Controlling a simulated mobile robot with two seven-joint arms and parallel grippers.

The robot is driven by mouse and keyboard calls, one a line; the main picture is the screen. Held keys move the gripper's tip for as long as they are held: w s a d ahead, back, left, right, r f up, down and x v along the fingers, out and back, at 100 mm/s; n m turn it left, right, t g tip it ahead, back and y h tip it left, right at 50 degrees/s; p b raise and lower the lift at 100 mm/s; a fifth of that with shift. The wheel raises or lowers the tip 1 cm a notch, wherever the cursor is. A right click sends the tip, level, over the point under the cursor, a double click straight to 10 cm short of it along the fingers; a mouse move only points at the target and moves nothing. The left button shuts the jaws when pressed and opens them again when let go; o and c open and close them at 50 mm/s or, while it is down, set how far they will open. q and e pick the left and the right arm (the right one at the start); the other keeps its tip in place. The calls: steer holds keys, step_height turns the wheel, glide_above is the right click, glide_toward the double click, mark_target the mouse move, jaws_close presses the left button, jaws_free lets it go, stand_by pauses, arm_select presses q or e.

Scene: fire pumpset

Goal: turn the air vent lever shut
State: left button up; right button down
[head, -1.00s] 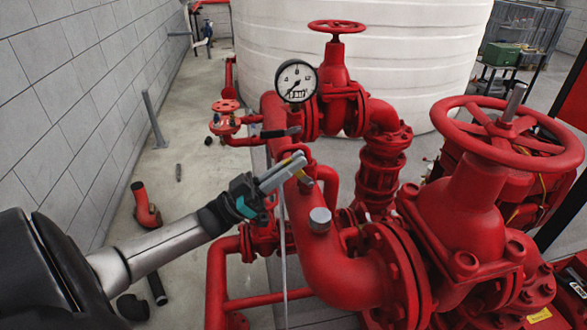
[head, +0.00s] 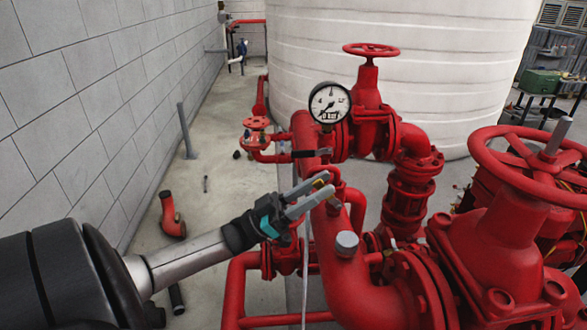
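My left gripper (head: 325,184) comes in from the left and sits over the red main pipe (head: 352,285), behind the silver cap (head: 347,243). Its two grey fingers are apart with a narrow gap. A small yellow piece (head: 320,183) shows at the fingertips, and a brass fitting (head: 334,204) shows just below them. These look like parts of the air vent, but the fingers partly hide them. I cannot tell whether the fingers touch the yellow piece. A black-handled lever (head: 304,154) lies roughly level farther back, below the pressure gauge (head: 329,103). My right gripper is not in view.
A large red handwheel valve (head: 500,215) fills the right side. A smaller handwheel (head: 371,50) rises behind the gauge. A white tank (head: 440,60) stands at the back. A red elbow pipe (head: 171,215) lies on the floor at left.

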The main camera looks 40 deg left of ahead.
arm_select(q)
steer(key=b+v, duration=0.4)
steer(key=v, duration=1)
steer(key=shift+s+a, duration=0.15)
steer(key=shift+a, duration=0.1)
steer(key=shift+f, duration=0.1)
